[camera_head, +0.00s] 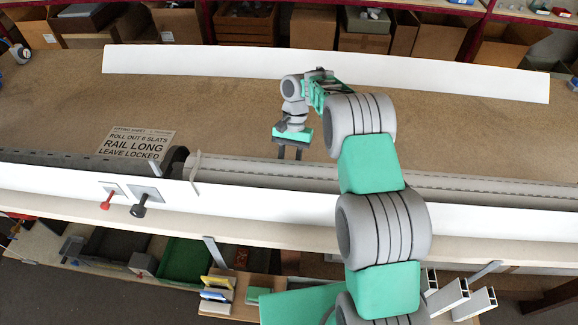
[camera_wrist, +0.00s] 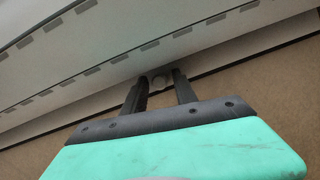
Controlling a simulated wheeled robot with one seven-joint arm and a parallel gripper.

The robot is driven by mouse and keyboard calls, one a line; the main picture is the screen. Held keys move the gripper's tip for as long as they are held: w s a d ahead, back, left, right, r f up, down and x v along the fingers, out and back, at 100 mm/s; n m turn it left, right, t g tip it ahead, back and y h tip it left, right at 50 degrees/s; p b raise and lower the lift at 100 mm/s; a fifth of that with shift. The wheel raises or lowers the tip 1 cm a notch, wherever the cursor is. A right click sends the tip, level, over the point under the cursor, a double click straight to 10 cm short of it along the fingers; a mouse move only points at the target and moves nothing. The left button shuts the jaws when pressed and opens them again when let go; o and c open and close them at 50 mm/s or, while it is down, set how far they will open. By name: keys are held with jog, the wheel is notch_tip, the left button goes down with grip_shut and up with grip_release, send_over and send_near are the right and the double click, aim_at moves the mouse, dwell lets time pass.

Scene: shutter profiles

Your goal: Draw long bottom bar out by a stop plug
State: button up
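My gripper (camera_head: 290,152) hangs over the brown bench with its two fingers down, behind the long pale slotted profile (camera_head: 400,183). The fingers also show in the wrist view (camera_wrist: 162,82), apart from each other, so the gripper looks open. A small pale rounded piece (camera_wrist: 160,81), possibly a stop plug, shows between the fingertips at the edge of a long pale bar (camera_wrist: 235,55). I cannot tell whether the fingers touch it. Which long profile is the bottom bar is not clear, and my arm hides part of the slotted profile.
A long white board (camera_head: 200,62) lies along the bench's far side. A printed sign (camera_head: 137,142) lies at left, near a dark roll end (camera_head: 174,162). A red-handled lever (camera_head: 106,202) and black-handled lever (camera_head: 139,208) stand on the front white rail (camera_head: 250,205). Bare bench (camera_head: 220,105) lies between.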

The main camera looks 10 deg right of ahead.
grip_shut()
dwell(1.1)
